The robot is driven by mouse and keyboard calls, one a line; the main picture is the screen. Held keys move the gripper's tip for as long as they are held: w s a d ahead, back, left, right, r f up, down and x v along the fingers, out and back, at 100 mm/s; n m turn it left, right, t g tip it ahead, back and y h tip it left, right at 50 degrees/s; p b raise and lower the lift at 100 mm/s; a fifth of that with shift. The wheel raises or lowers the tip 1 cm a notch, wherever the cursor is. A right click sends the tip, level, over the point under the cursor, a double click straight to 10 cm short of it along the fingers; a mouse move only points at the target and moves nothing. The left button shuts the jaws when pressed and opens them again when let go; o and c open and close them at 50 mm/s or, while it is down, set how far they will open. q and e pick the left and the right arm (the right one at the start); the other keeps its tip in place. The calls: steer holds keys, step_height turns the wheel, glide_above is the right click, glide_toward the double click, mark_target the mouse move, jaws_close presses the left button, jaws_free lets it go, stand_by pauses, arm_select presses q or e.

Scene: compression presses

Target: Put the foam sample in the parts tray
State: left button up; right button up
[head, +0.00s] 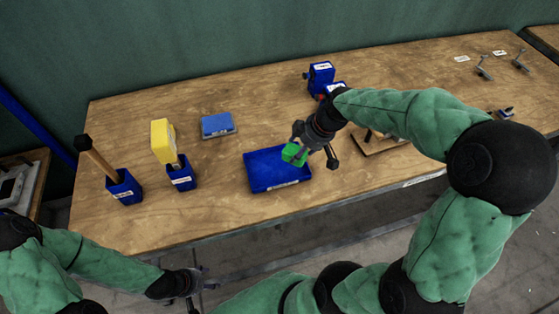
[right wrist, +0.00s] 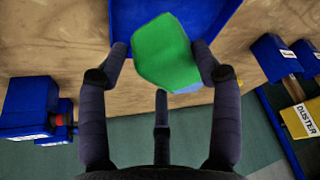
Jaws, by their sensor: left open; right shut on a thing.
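The green foam sample (head: 292,153) is in my right gripper (head: 296,150), held over the right part of the blue parts tray (head: 262,182). In the right wrist view the foam sample (right wrist: 165,52) sits tilted between the fingers, and the parts tray (right wrist: 128,18) shows behind it. The head view does not clearly show the gap between foam and tray floor. The rest of the tray looks empty. My left gripper (head: 192,286) is open and empty, low in front of the table's front edge.
Left of the tray stand a yellow-topped duster (head: 162,140) in a blue holder and a wooden-handled tool (head: 95,157) in another. A blue block (head: 217,124) lies behind.

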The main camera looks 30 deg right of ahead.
steer(key=w+a+f, duration=0.1)
steer(key=f, duration=0.1)
steer(key=w+a+f+b, duration=0.1)
steer(key=w+f, duration=0.1)
steer(key=w+a+f+b, duration=0.1)
steer(key=w+f, duration=0.1)
steer(key=f, duration=0.2)
steer(key=f+b, duration=0.1)
steer(key=shift+w+a+f, duration=0.1)
steer(key=shift+w+f, duration=0.1)
steer(key=shift+f, duration=0.15)
steer(key=shift+r, duration=0.1)
steer(key=shift+f, duration=0.2)
steer(key=o, duration=1.4)
